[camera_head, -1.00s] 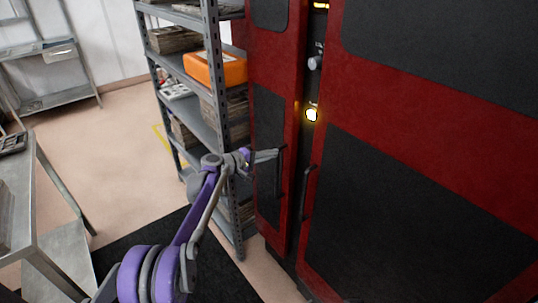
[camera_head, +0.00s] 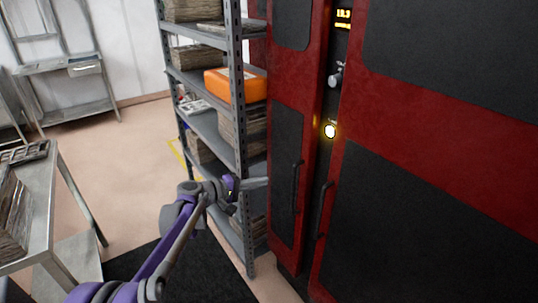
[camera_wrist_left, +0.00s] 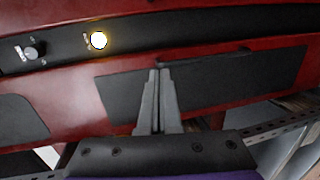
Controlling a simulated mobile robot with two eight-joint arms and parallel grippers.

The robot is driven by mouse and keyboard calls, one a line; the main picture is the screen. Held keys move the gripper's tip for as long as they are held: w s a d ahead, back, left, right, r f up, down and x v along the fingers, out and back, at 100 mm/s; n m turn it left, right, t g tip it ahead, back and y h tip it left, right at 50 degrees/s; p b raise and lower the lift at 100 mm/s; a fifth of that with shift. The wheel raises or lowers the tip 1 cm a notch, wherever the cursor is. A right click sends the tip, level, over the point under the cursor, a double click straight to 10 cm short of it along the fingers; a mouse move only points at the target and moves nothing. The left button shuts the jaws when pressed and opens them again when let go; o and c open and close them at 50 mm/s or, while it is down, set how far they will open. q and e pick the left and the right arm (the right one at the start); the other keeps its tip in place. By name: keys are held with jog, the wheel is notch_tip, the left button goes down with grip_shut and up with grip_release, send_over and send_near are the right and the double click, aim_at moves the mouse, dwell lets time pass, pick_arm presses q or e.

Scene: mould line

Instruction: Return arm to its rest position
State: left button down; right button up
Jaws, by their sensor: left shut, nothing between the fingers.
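My left arm, purple and grey, comes in from the lower left in the head view. Its left gripper (camera_head: 257,184) is shut and empty, in front of the shelf rack's post and left of the red cabinet's door handle, apart from the handle as far as I can tell. In the left wrist view the two grey fingers (camera_wrist_left: 158,95) lie together, pointing at a dark panel of the red cabinet (camera_wrist_left: 80,90). The cabinet (camera_head: 400,110) fills the right of the head view, its doors looking closed. My right gripper is not in view.
A grey shelf rack (camera_head: 238,95) with an orange case (camera_head: 236,84) and stacked items stands left of the cabinet. The cabinet has a lit round button (camera_head: 330,131) and dark handles (camera_head: 296,190). A metal table (camera_head: 62,195) stands at the left. Open floor (camera_head: 115,150) lies between.

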pick_arm(q)
jog(key=s+a+f+m+g+y, duration=0.1)
jog(key=s+m+y, duration=0.15)
jog(key=s, duration=0.75)
jog(key=s+a+f+m+g+y, duration=0.15)
jog(key=s+y, duration=0.25)
jog(key=s, duration=0.6)
jog(key=s+a+f+m+y, duration=0.1)
jog(key=s+a+f+y, duration=0.2)
jog(key=s, duration=0.8)
jog(key=s+a+f+m+y, duration=0.1)
jog(key=s+a+f+y, duration=0.3)
jog(key=s+a+f, duration=0.2)
jog(key=s+a, duration=0.2)
jog(key=s, duration=0.2)
jog(key=shift+s+a+f, duration=0.15)
jog(key=shift+s+f, duration=0.1)
jog(key=shift+s, duration=0.15)
jog(key=shift+g, duration=0.25)
